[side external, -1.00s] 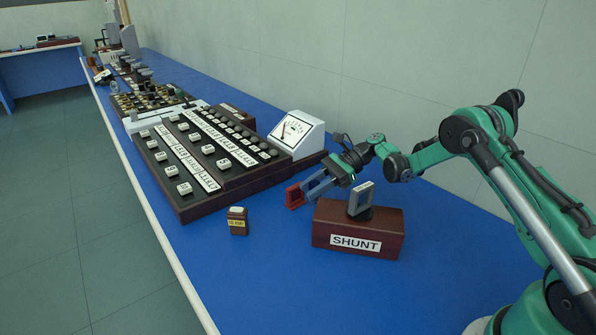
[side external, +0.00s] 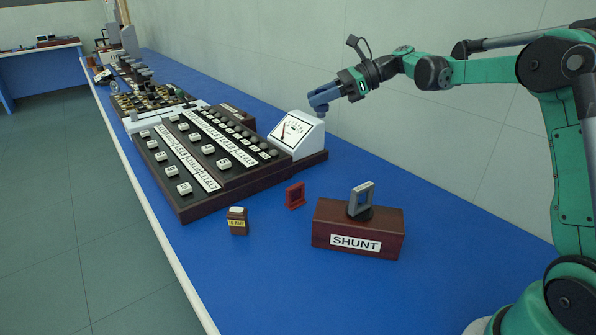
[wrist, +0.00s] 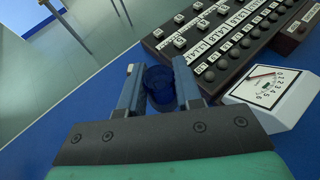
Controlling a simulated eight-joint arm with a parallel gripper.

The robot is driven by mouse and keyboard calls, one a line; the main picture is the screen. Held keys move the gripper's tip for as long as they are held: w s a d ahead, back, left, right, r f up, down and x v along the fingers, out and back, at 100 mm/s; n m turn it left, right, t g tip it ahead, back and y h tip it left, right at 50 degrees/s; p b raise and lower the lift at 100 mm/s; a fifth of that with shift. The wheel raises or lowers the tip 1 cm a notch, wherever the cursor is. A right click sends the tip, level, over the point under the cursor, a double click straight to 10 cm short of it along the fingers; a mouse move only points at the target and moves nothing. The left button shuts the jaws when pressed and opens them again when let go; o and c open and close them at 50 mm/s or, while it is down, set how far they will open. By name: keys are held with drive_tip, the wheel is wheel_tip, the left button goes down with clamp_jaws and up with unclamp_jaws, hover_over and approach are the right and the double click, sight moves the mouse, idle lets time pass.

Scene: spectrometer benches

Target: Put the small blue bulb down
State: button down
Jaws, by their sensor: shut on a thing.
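A small dark blue translucent bulb (wrist: 159,86) sits between the two fingers of my gripper (wrist: 159,82) in the wrist view. My gripper is shut on it. In the side view my gripper (side external: 322,98) is raised above the bench, near the top right of the white meter, with a blue shape at its end. The side view does not separate the bulb clearly from the fingers.
A blue bench (side external: 250,270) carries a brown box labelled SHUNT (side external: 358,232), a red bracket (side external: 295,196), a small brown block (side external: 237,221), a white dial meter (side external: 296,134) and a dark keyed panel (side external: 205,165). Bench front is clear.

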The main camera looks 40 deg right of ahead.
drive_tip(key=w+d+m+t+h, duration=0.1)
drive_tip(key=d+m+t+h, duration=0.3)
drive_tip(key=d+m, duration=0.1)
drive_tip(key=f, duration=1.5)
drive_tip(key=shift+w+a+f, duration=0.15)
drive_tip(key=shift+w, duration=0.1)
drive_tip(key=shift+f, duration=2.2)
drive_tip(key=shift+f, duration=0.2)
drive_tip(key=c, duration=0.6)
unclamp_jaws()
drive_tip(key=shift+r, duration=0.1)
